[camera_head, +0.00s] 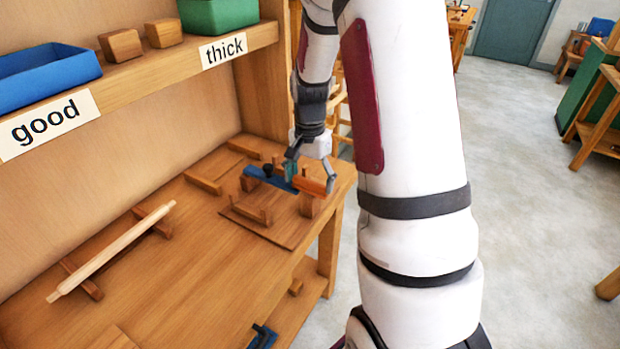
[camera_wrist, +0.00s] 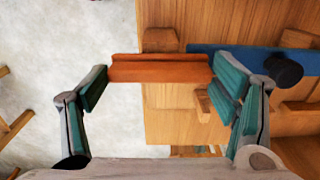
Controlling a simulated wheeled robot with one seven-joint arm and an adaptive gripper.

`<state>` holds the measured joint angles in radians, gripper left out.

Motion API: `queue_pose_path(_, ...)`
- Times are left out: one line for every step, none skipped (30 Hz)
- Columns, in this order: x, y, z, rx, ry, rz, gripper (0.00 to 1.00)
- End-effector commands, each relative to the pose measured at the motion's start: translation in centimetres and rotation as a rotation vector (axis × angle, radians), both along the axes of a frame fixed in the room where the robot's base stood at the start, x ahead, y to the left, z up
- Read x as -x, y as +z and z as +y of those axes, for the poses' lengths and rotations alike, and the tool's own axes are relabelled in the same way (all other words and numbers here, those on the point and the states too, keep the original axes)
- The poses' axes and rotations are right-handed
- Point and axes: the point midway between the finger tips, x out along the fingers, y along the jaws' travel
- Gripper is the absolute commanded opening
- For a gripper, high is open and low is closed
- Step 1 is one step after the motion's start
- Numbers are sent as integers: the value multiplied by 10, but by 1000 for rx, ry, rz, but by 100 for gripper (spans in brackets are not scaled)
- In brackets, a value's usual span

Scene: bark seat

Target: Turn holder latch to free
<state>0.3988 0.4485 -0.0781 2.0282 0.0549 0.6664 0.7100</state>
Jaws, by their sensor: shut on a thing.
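My gripper (camera_head: 311,181) is at the right end of the wooden bench, shut on an orange bar (camera_head: 309,188). In the wrist view my gripper (camera_wrist: 160,82) has its teal finger pads at the two ends of the orange bar (camera_wrist: 160,68), which spans the gap between them. A blue bar (camera_head: 264,178) with a black knob (camera_head: 268,170) lies beside the orange bar, on wooden blocks above a flat board (camera_head: 262,228). In the wrist view the blue bar (camera_wrist: 235,58) is right of the grip and its black knob (camera_wrist: 284,70) is behind the right finger. I cannot tell which part is the latch.
A pale wooden rod (camera_head: 112,250) rests on two supports on the bench (camera_head: 185,270). Above is a shelf (camera_head: 150,78) with a blue tray (camera_head: 45,75), a green bin (camera_head: 205,15) and two wooden blocks. The bench's right edge and open floor are close to my gripper.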

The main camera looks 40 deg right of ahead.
Motion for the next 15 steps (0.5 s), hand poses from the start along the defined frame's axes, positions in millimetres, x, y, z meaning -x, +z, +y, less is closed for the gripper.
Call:
queue_pose_path(0,0,0,-1,1,1,52)
queue_pose_path(0,0,0,-1,3,1,52)
queue_pose_path(0,0,0,-1,7,1,52)
queue_pose_path(0,0,0,-1,11,1,52)
queue_pose_path(0,0,0,-1,16,1,52)
queue_pose_path(0,0,0,-1,26,1,52)
queue_pose_path(0,0,0,-1,36,1,52)
queue_pose_path(0,0,0,-1,46,1,52)
queue_pose_path(0,0,0,-1,63,1,52)
queue_pose_path(0,0,0,-1,78,1,52)
queue_pose_path(0,0,0,-1,93,0,52)
queue_pose_path(0,0,0,-1,118,0,52)
queue_pose_path(1,0,0,-1,139,0,52)
queue_pose_path(1,0,0,-1,160,0,52)
queue_pose_path(1,0,0,-1,191,0,52)
